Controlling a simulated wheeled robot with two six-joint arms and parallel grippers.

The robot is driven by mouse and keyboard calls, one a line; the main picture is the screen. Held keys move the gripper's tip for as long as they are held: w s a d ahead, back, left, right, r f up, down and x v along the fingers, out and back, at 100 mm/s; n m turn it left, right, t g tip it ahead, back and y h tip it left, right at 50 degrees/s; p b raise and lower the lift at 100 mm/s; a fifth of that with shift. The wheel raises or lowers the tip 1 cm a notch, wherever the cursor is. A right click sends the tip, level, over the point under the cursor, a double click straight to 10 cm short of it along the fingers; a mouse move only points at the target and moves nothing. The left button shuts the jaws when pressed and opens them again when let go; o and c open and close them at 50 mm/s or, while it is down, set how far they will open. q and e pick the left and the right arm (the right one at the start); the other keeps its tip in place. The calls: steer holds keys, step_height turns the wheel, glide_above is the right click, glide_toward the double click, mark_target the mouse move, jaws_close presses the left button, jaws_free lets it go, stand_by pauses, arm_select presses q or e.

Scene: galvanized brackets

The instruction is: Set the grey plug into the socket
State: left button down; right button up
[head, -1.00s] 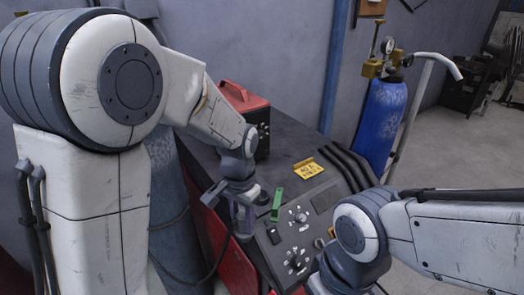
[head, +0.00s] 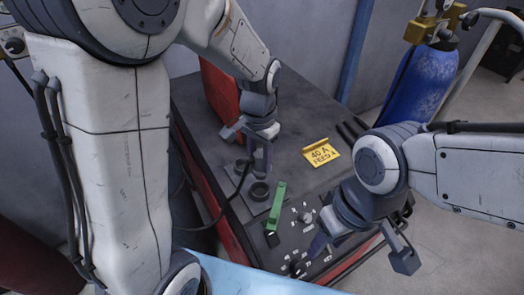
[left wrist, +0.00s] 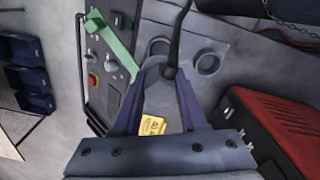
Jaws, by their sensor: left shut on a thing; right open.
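My left gripper (head: 259,168) is shut on the grey plug, low over the bench. In the left wrist view the plug (left wrist: 169,72) shows between the purple fingertips (left wrist: 160,80), with a black cable running off it. In the head view the fingers mostly hide the plug. Two round grey sockets stand on a grey plate; the nearer one (head: 260,191) is just below the fingertips, the other is partly hidden by the cable. Both show in the left wrist view, one (left wrist: 207,62) clear. I cannot tell whether the plug touches a socket. My right gripper (head: 316,248) is open over the control panel.
A green lever (head: 277,207) stands beside the sockets, close to the left gripper. A yellow sign (head: 322,153) lies on the dark bench (head: 300,120). A red box (head: 222,92) is behind the left gripper. The blue gas cylinder (head: 418,88) is off the bench at the back right.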

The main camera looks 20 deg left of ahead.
mark_target(259, 179)
arm_select(q)
steer(key=shift+a+f+b, duration=0.1)
steer(key=shift+f+b, duration=0.65)
steer(key=shift+f, duration=0.15)
step_height(259, 179, down, 3)
steer(key=shift+r+b, duration=0.15)
steer(key=shift+b, duration=1.1)
steer(key=shift+r, duration=0.2)
steer(key=shift+s+p, duration=0.1)
steer(key=shift+p, duration=0.35)
steer(key=shift+f, duration=0.1)
steer(key=shift+f+b, duration=1.45)
steer(key=shift+f, duration=0.45)
steer(key=shift+c, duration=1.8)
jaws_free()
step_height(259, 179, up, 11)
steer(key=shift+f+b, duration=0.2)
steer(key=shift+b, duration=0.6)
